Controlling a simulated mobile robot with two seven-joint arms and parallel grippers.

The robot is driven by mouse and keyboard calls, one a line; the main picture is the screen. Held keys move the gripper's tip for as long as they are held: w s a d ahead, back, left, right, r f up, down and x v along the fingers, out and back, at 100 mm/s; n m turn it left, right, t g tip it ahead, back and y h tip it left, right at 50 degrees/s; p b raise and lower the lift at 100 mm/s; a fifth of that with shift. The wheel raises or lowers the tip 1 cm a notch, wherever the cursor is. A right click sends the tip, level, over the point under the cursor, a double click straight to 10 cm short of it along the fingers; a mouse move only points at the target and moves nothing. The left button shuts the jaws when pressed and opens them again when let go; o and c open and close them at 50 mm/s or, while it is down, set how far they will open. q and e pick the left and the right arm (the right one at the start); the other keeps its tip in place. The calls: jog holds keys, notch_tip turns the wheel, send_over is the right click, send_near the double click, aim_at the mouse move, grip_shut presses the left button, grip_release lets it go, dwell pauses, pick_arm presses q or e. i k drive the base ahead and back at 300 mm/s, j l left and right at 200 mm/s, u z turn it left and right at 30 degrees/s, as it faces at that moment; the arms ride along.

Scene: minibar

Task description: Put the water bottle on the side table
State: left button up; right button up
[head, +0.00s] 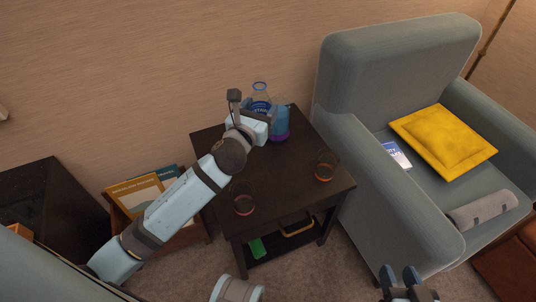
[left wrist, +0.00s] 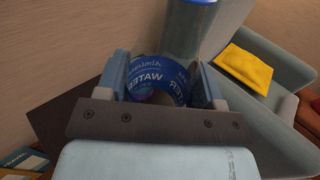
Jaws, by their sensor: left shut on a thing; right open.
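The clear water bottle (head: 260,97) with a blue label is at the back of the dark side table (head: 278,185). My left gripper (head: 262,117) is shut around it. In the left wrist view the label of the water bottle (left wrist: 155,75) shows between the two fingers (left wrist: 165,85). The bottle's base is hidden by the gripper, so I cannot tell whether it touches the tabletop. My right gripper (head: 408,278) is open and empty at the bottom edge, in front of the armchair.
A blue-purple container (head: 281,124) stands close beside my left gripper. The tabletop's middle is clear. A grey armchair (head: 375,75) with a yellow cushion (head: 443,143) adjoins the right side.

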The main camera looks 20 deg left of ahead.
aim_at(279, 179)
jog(key=i+l+u, duration=0.25)
jog(key=l, duration=0.6)
jog(key=l+u, duration=0.25)
jog(key=l, duration=0.55)
jog(key=k, duration=0.05)
